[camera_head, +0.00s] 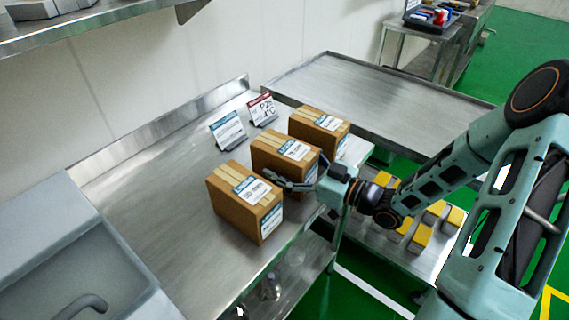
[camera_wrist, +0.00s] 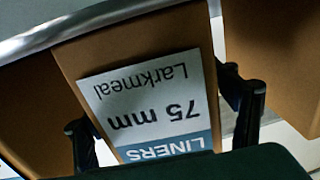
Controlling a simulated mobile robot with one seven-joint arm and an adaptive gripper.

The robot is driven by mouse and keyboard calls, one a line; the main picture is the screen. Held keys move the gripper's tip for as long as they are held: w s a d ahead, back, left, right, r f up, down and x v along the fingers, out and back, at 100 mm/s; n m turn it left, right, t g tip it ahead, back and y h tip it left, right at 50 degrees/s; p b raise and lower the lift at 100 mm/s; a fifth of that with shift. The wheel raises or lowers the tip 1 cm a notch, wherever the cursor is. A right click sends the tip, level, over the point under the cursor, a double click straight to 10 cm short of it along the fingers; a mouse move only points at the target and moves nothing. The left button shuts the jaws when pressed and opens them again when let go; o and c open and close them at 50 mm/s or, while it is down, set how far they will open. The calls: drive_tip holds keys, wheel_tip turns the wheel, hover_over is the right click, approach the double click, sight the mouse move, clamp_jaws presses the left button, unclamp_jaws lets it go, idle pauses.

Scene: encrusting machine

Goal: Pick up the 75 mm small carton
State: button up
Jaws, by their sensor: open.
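Three brown cartons stand in a row on a steel table. The middle carton (camera_head: 262,150) is in front of my gripper (camera_head: 292,178). In the wrist view a carton (camera_wrist: 130,50) fills the centre, with a white and blue label reading "LINERS 75 mm Larkmeal" upside down. My gripper (camera_wrist: 163,122) is open there, with one dark finger toward each side of this carton. Whether the fingers touch it I cannot tell. The near carton (camera_head: 230,200) and the far carton (camera_head: 305,128) stand on either side; their labels are too small to read.
Two label stands (camera_head: 228,132) are behind the cartons. A sink (camera_head: 75,265) is at the left. An empty steel table (camera_head: 370,95) lies beyond. Several yellow-topped items (camera_head: 420,238) sit on a surface at right. The steel table (camera_head: 150,200) is clear left of the cartons.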

drive_tip(key=c, duration=1.5)
drive_tip(key=shift+r, duration=0.1)
drive_tip(key=shift+c, duration=0.2)
